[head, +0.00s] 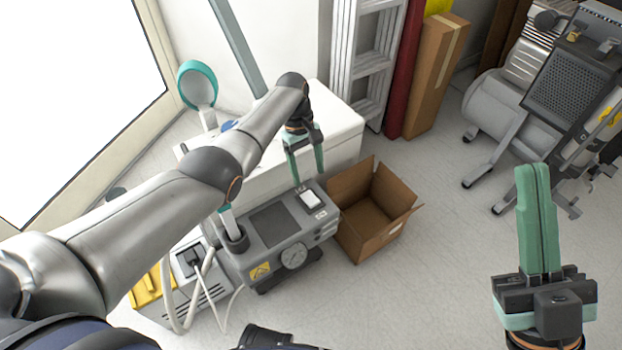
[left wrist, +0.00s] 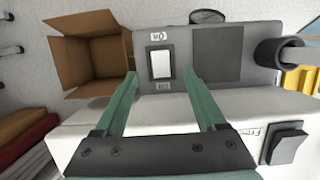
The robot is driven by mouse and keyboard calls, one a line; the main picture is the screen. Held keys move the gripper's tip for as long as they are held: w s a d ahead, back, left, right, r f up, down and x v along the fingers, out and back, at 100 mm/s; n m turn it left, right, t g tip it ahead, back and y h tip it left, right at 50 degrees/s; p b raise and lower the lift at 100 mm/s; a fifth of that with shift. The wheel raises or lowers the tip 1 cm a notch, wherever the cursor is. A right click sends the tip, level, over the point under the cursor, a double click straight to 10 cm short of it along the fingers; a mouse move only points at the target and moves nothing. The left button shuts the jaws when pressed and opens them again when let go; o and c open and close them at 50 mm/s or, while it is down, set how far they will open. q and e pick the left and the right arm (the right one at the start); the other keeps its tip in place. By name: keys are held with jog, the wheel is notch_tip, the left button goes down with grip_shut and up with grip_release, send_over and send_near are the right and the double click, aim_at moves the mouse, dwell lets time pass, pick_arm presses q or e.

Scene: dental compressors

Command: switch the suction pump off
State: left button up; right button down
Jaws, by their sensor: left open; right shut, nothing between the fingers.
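The grey unit that looks like the suction pump (head: 262,255) stands low in the middle of the head view, with a round gauge (head: 294,256) on its front. A white rocker switch (head: 310,198) with small labels sits on its top. The switch also shows in the left wrist view (left wrist: 160,63), ahead of the fingertips. Its rocker position is hard to tell. My left gripper (head: 308,179) is open and empty, just behind the switch; in the wrist view its fingertips (left wrist: 162,77) lie either side of it. My right gripper (head: 533,168) is shut and empty, far right.
An open cardboard box (head: 372,210) stands right beside the pump. A long white cabinet (head: 340,135) is behind it; a dark rocker switch (left wrist: 286,143) shows on a white surface. A socket box (head: 188,262) with cables is at left. A compressor (head: 570,85) stands far right; floor between is clear.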

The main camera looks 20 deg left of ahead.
pick_arm(q)
jog(key=p+v, duration=0.1)
jog(key=v, duration=0.3)
dwell(0.4)
